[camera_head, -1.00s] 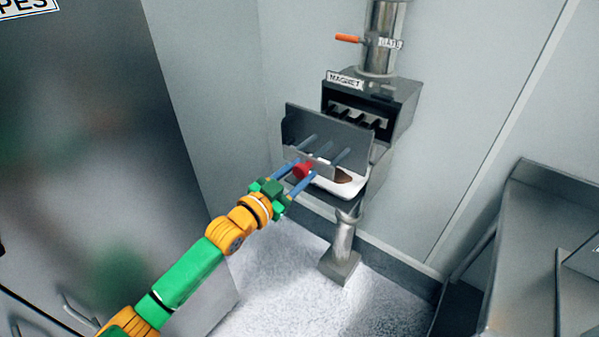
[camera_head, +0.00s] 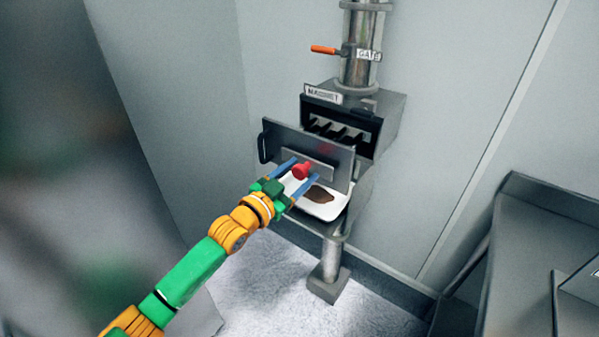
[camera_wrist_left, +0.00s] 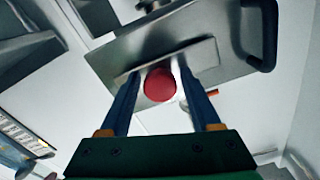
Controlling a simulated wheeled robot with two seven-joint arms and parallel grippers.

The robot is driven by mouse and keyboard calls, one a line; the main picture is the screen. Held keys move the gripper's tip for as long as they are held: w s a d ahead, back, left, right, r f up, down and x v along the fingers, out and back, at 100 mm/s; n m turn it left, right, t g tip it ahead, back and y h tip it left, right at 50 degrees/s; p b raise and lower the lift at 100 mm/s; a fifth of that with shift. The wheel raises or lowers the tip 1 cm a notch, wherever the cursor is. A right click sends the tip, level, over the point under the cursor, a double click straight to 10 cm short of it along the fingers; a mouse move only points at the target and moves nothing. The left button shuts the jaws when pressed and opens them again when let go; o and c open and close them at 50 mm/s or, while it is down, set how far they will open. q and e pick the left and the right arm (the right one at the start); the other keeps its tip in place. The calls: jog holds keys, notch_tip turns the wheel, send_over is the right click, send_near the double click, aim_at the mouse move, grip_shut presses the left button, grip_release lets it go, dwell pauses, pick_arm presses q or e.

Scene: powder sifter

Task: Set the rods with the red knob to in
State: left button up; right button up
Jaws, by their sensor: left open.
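The red knob (camera_head: 302,171) sits in front of a grey plate (camera_head: 338,160). The plate stands forward of the box labelled MAGNET (camera_head: 388,110), and dark rods (camera_head: 345,133) show in the box's opening. My left gripper (camera_head: 305,169) is open, with its blue fingers on either side of the knob. The left wrist view shows the knob (camera_wrist_left: 160,85) between the fingers, in front of the plate (camera_wrist_left: 112,52); I cannot tell whether either finger touches it. The right gripper is not in view.
A white tray (camera_head: 332,209) with brown powder lies below the plate. A vertical pipe (camera_head: 360,65) with an orange gate handle (camera_head: 323,50) rises above the box. A black handle (camera_head: 263,147) is on the plate's left end. A grey bench (camera_head: 540,225) stands at the right.

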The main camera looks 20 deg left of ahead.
pick_arm(q)
jog(key=shift+o, duration=0.2)
jog(key=shift+w+d, duration=0.1)
jog(key=b+v, duration=0.1)
jog(key=v, duration=0.5)
jog(key=shift+s+f, duration=0.1)
jog(key=shift+s, duration=0.15)
jog(key=shift+s+a, duration=0.2)
jog(key=shift+s, duration=0.1)
